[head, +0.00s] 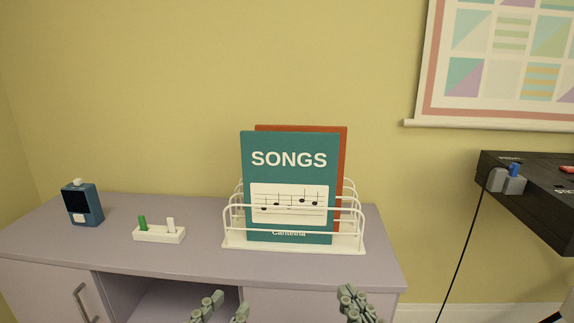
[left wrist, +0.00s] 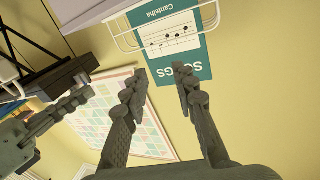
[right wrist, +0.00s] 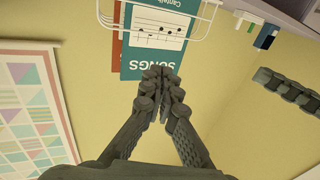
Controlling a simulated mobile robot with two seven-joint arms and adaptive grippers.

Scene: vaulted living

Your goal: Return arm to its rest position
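My left gripper (head: 228,306) is low in the head view, in front of the cabinet. In the left wrist view its two fingers (left wrist: 158,92) stand apart with nothing between them. My right gripper (head: 357,302) is to its right in the head view, near the cabinet's front right. In the right wrist view its fingertips (right wrist: 160,92) are together, with no object seen between them. Both grippers are apart from the teal SONGS book (head: 289,165), which stands upright in a white wire rack (head: 233,243). The arms are mostly out of the head view.
A reddish-brown book (head: 341,150) stands behind the teal one. A blue device (head: 82,204) and a white holder (head: 160,235) with a green and a white peg are on the cabinet top (head: 200,259). A black surface (head: 535,195) with a cable is at right. A poster (head: 500,60) hangs behind.

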